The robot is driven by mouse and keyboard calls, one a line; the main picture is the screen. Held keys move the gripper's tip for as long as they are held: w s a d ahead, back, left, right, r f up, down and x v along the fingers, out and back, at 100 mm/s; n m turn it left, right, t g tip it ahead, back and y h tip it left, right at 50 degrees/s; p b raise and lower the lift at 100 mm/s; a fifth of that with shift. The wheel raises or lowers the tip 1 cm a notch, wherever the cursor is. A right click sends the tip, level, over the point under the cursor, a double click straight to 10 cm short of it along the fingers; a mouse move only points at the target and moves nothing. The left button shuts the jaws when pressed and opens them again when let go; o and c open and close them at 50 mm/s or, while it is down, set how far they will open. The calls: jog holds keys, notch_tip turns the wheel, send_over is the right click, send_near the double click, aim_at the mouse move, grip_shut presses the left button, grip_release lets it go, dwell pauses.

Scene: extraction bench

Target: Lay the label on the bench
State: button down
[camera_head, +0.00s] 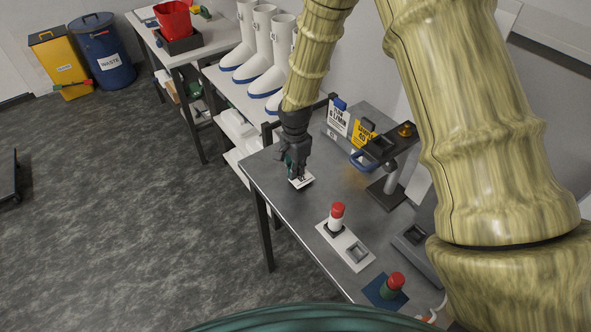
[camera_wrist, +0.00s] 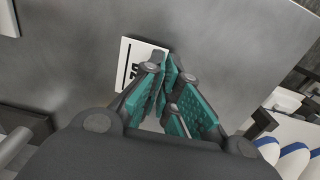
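The label (camera_head: 302,181) is a small white card with black print. In the head view it shows just below my gripper (camera_head: 292,168), over the near left part of the grey bench (camera_head: 285,207). In the wrist view the label (camera_wrist: 134,63) lies to the left of the fingertips, with its right edge at them and partly hidden. My gripper (camera_wrist: 171,66) has its teal-padded fingers drawn together at the tips, shut on the label's edge. The label looks roughly flat, at or very close to the bench top (camera_wrist: 225,40); I cannot tell whether it touches.
A white plate (camera_head: 333,241) with a red-capped bottle (camera_head: 337,214) stands nearer on the bench. Another red-capped bottle (camera_head: 394,284) stands on a blue mat. A dark stand (camera_head: 389,194) and white and yellow signs (camera_head: 363,134) are behind. White boots (camera_head: 262,60) stand on a neighbouring table.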

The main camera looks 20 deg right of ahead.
jog(key=shift+f, duration=0.55)
jog(key=shift+f, duration=0.2)
jog(key=c, duration=1.6)
grip_release()
jog(key=shift+c, duration=0.2)
notch_tip(320, 180, up, 12)
jog(key=b, duration=0.4)
jog(key=shift+r, duration=0.2)
